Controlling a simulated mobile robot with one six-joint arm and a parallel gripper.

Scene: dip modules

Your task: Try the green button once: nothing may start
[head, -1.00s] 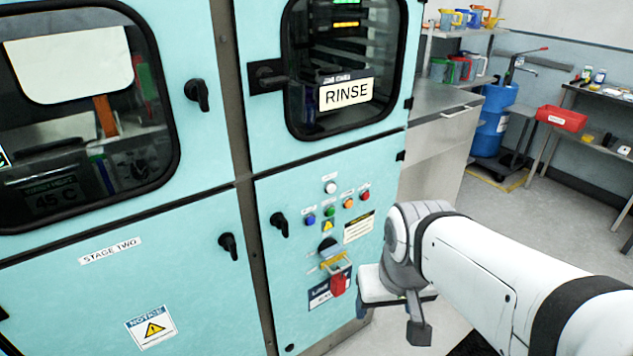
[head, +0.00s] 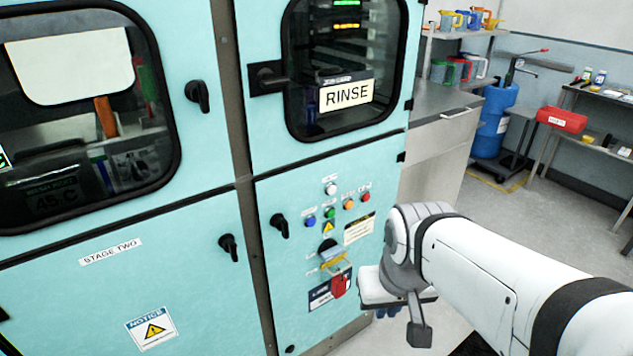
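The green button (head: 329,212) sits on the teal panel below the RINSE window, between a blue button (head: 310,221) and an orange one (head: 348,204). A red button (head: 365,197) is at the right end, and a white round one (head: 330,188) is above. Below them a red padlock-like tag (head: 340,284) hangs at a yellow-and-grey switch (head: 332,258). My gripper (head: 392,312) is low and right of the panel, apart from the buttons. My own wrist hides most of it, so its opening cannot be made out.
Black handles (head: 280,224) stick out from the cabinet doors left of the buttons. A steel counter (head: 437,100) stands right of the cabinet. A blue drum (head: 494,125) and a red bin (head: 562,119) are farther back. Floor is clear at right.

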